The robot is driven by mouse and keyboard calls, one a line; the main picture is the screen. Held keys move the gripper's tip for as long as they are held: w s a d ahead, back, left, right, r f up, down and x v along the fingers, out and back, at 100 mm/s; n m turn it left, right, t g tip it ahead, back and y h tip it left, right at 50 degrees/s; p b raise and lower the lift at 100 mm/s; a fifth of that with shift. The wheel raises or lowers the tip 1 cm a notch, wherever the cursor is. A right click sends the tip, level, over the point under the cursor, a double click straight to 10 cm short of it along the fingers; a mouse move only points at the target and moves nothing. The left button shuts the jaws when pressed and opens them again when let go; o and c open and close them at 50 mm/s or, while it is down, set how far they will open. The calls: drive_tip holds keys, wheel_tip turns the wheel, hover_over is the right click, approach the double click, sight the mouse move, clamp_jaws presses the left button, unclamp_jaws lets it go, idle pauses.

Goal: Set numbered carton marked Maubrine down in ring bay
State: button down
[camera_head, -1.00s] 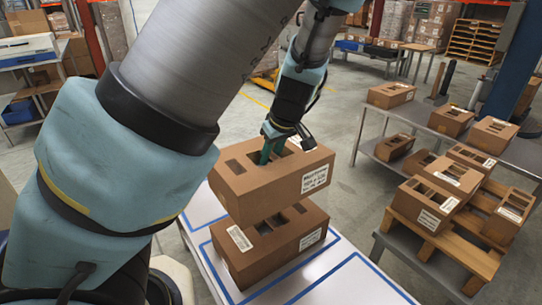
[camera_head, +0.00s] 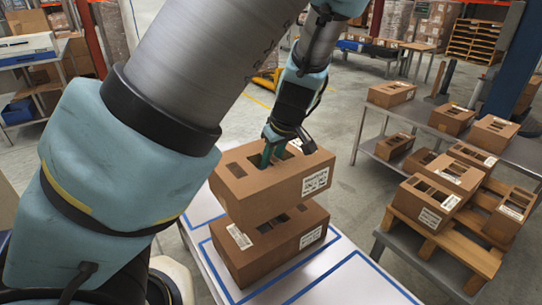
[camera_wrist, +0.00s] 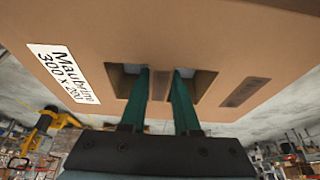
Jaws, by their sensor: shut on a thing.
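My gripper (camera_head: 270,154) is shut on a brown carton (camera_head: 262,192), its green fingers in slots in the carton's top. In the wrist view the same carton (camera_wrist: 200,40) fills the upper part, with the fingers (camera_wrist: 159,85) in two openings. Its white label (camera_wrist: 62,73) reads "Maubrin…" and "300 x 200", the end cut off. The carton is held level over another brown carton (camera_head: 240,268), which stands in a blue-outlined area of the white table (camera_head: 335,262). The upper carton hides part of the lower one's top. I cannot make out a ring mark.
Blue lines mark other areas of the white table; the one at front right (camera_head: 358,285) looks empty. To the right, a grey table (camera_head: 392,238) carries a wooden pallet (camera_head: 425,240) with several slotted cartons.

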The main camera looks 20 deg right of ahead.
sight(284, 167)
drive_tip(key=shift+f, duration=0.2)
idle(0.3)
drive_tip(key=shift+f+b, duration=3.7)
drive_tip(key=shift+f, duration=2)
drive_tip(key=shift+f, duration=0.25)
drive_tip(key=c, duration=0.6)
unclamp_jaws()
drive_tip(key=shift+o, duration=0.2)
drive_tip(key=p+v, duration=0.1)
drive_tip(key=v, duration=0.9)
drive_tip(key=shift+s+d+r, duration=0.1)
drive_tip(key=shift+s+r, duration=0.1)
drive_tip(key=shift+r, duration=0.15)
